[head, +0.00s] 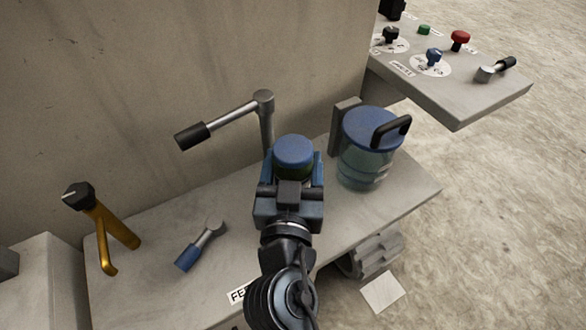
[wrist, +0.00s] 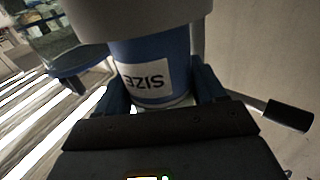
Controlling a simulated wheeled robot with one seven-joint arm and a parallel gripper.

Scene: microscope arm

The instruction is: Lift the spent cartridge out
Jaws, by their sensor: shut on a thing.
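A cylinder with a blue cap (head: 293,151) and a dark green band below it, which I take for the cartridge, is between my gripper's jaws (head: 290,178). In the wrist view its blue side (wrist: 180,50) carries a white label reading SIZE, upside down. My gripper (wrist: 160,92) is shut on it, with one finger on each side. A wide grey round part (wrist: 140,15) covers one end of the blue side in the wrist view. The arm hides what lies beneath the cylinder, so I cannot tell whether it is seated or clear of the bench.
A clear jar (head: 366,165) with a blue lid and black handle stands close right on the bench (head: 410,195). A grey post with a black-handled lever (head: 232,116) rises behind left. A blue-gripped lever (head: 202,244) and yellow-handled tool (head: 115,232) are left. A control shelf (head: 455,95) is upper right.

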